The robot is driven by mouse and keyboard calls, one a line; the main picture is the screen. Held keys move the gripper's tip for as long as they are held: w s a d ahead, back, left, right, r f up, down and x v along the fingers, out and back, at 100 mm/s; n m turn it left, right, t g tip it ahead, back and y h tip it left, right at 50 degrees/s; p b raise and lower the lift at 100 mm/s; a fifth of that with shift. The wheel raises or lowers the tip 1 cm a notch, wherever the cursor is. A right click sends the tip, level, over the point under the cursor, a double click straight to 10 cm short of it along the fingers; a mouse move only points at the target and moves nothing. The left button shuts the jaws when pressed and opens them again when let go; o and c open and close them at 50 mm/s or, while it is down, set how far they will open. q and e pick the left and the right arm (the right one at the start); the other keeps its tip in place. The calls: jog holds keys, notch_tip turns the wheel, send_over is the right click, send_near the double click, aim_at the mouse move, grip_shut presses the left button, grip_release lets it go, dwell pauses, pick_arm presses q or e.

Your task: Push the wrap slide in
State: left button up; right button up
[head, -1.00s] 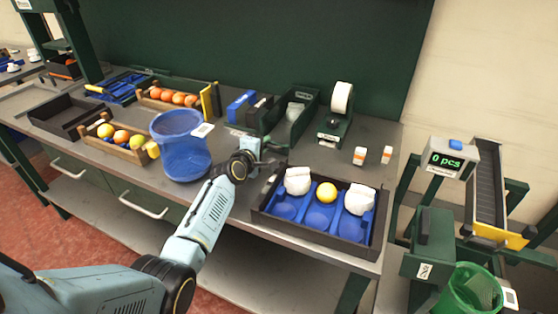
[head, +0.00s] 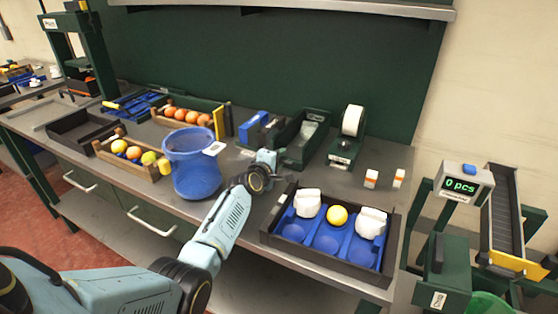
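A dark green wrap dispenser (head: 296,156) stands at the back of the bench, with pale wrap sheets (head: 308,131) inside it. I take its sliding part to be the wrap slide, but cannot make out how far it is out. My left gripper (head: 271,158) is just in front and left of the dispenser, low over the bench. Its fingers are small and partly hidden behind my wrist, so I cannot tell whether they touch the dispenser or are open. My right gripper is not in view.
A blue bucket (head: 196,182) stands left of my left forearm.

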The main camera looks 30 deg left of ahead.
pick_arm(q)
jog(key=shift+f, duration=0.15)
dwell(0.4)
jog(key=shift+s, duration=0.15)
jog(key=shift+s+p, duration=0.35)
jog(key=p+v, duration=0.3)
jog(key=v, duration=0.9)
jog(key=shift+s+r, duration=0.2)
jog(key=shift+f, duration=0.1)
